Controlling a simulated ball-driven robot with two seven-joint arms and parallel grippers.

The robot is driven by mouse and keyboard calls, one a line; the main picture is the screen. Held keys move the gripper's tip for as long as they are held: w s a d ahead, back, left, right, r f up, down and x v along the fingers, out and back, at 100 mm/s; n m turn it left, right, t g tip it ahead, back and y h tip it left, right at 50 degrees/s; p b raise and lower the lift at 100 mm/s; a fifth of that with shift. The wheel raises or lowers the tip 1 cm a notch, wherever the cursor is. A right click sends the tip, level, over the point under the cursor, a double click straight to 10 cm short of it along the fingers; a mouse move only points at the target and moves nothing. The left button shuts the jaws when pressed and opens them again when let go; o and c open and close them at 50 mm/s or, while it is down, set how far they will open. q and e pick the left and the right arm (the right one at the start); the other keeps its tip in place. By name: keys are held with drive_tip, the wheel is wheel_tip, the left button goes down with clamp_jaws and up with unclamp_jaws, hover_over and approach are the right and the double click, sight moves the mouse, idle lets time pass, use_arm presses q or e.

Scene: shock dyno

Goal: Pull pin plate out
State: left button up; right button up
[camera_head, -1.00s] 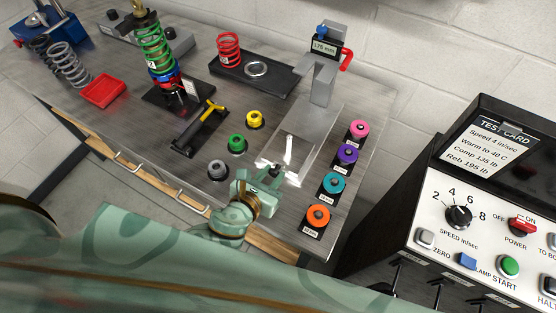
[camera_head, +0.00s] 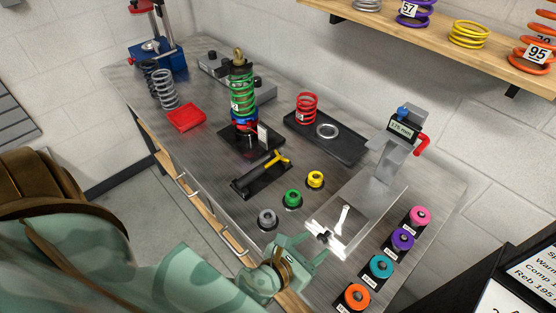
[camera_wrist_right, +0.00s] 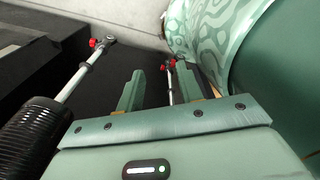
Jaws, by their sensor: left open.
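A pale metal plate (camera_head: 372,198) lies at the front right of the bench, under a gauge stand. A bright slim bar (camera_head: 343,214) and a small dark knob (camera_head: 323,236) show at its near end; I cannot tell for sure which part is the pin plate. My left gripper (camera_head: 316,245) is open at the bench's front edge, with its fingertips close to the dark knob; I cannot tell if they touch it. My right gripper (camera_wrist_right: 160,76) shows in the right wrist view, open and empty, away from the bench top.
The gauge stand (camera_head: 385,160) reads 175 mm. Orange (camera_head: 354,297), teal, purple and pink round parts line the right. Grey, green (camera_head: 292,198) and yellow parts stand left of the plate. A green spring shock (camera_head: 241,100) stands behind. The test panel (camera_head: 520,290) is at lower right.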

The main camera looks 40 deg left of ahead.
use_arm(q)
drive_tip(key=v, duration=1.3)
